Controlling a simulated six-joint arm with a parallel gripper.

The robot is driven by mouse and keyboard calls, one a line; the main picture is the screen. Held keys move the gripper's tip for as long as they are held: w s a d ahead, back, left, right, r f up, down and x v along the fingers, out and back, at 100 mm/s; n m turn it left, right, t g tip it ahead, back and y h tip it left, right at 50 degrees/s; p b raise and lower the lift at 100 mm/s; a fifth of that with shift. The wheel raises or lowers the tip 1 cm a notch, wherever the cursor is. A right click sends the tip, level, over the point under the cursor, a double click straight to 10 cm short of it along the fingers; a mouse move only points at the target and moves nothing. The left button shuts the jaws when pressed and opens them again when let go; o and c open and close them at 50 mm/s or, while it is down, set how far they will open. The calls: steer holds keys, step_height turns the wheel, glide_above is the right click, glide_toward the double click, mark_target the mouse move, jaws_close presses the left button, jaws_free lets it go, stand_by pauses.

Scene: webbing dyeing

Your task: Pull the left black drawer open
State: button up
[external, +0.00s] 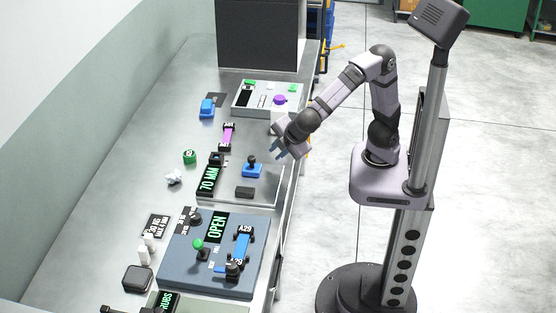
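I cannot make out a black drawer or its handle for certain in the external view. A large dark box-shaped unit (258,35) stands at the far end of the bench, but no drawer front can be told on it. The near side of the bench, below the top, is mostly hidden from this angle. My gripper (279,153) hangs near the bench's right edge, to the right of a small blue device with a black knob (252,169).
The metal bench (150,195) holds a grey panel with a purple button (279,99), a "70 MM" display (208,180), a blue-grey panel with an "OPEN" display (216,227) and a black box (138,278). Open floor (480,200) lies to the right.

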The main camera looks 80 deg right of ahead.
steer(key=a+n+t+b, duration=0.1)
steer(key=a, duration=0.2)
steer(key=a+n+t+b, duration=0.1)
steer(key=a, duration=0.2)
steer(key=a+f+t+b, duration=0.1)
steer(key=a, duration=0.2)
steer(key=shift+w+a+n+t+b, duration=0.15)
steer(key=shift+a+n+t+b, duration=0.15)
steer(key=shift+a+n, duration=0.1)
steer(key=s+a+r+n+t+y+b, duration=0.2)
steer(key=s+a+t+y+b, duration=0.15)
steer(key=s+a, duration=0.55)
steer(key=s+a+r+n+t+y+b, duration=0.25)
steer(key=s+a+t+b, duration=0.2)
steer(key=a, duration=0.75)
steer(key=g, duration=0.1)
glide_toward(279, 269)
steer(key=f+x, duration=0.1)
steer(key=x, duration=0.2)
steer(key=shift+h, duration=0.3)
steer(key=shift+p+x, duration=0.4)
steer(key=shift+x, duration=3.05)
steer(key=shift+a+r, duration=0.2)
jaws_close()
